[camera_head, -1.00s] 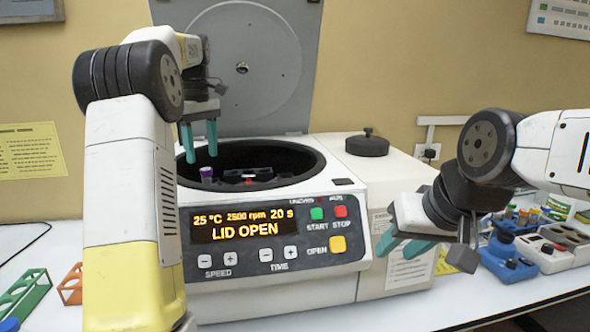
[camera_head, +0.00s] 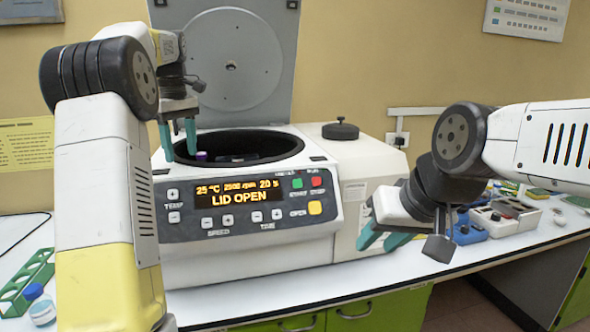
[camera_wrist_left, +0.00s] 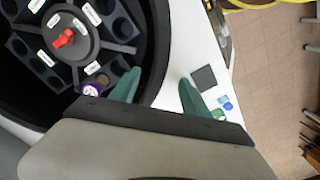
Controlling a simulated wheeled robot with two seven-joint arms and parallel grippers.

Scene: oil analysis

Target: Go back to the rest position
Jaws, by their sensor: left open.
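My left gripper (camera_head: 179,139) hangs above the left rim of the open centrifuge (camera_head: 262,232). Its teal fingers are apart with nothing between them, and they also show in the left wrist view (camera_wrist_left: 157,88). A purple-capped tube (camera_wrist_left: 91,90) sits in the centrifuge rotor near the left finger, apart from it; its cap also shows in the head view (camera_head: 201,156). The rotor has a red centre knob (camera_wrist_left: 64,38). My right gripper (camera_head: 383,240) is in front of the centrifuge's right side, its teal fingers apart and empty.
The centrifuge lid (camera_head: 232,62) stands raised; the display reads LID OPEN. A green rack (camera_head: 26,284) and a small blue-capped bottle (camera_head: 41,306) are at the lower left. A blue device (camera_head: 466,232) and a grey-white block (camera_head: 505,217) stand at the right. The bench front is clear.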

